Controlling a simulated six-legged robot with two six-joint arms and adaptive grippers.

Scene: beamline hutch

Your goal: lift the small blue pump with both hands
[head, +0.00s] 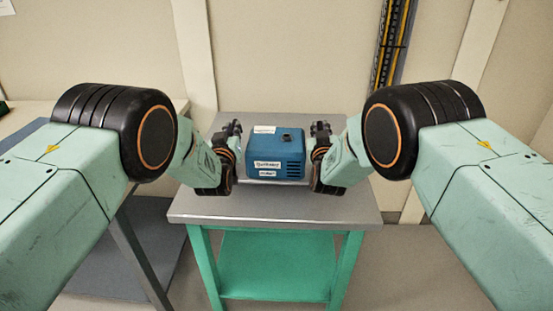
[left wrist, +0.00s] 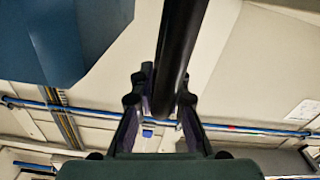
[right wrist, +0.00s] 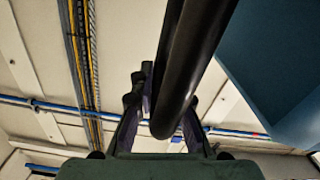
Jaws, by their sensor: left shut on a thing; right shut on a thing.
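The small blue pump (head: 275,155) is upright over the middle of the grey-topped table, with white labels and dark vent slots on its front. I cannot tell whether its base touches the top. My left gripper (head: 235,130) is at its left side and my right gripper (head: 320,130) at its right side. In the left wrist view a black bar (left wrist: 178,45) runs between the fingers, with the blue housing (left wrist: 65,40) at upper left. In the right wrist view a similar black bar (right wrist: 190,60) lies between the fingers, with blue housing (right wrist: 285,70) at right. Both grippers are shut on these bars.
The table (head: 200,207) has a bare metal top in front of the pump and a green lower shelf (head: 275,265). Another table (head: 30,130) stands at the left. A wall with a cable tray (head: 393,45) is behind.

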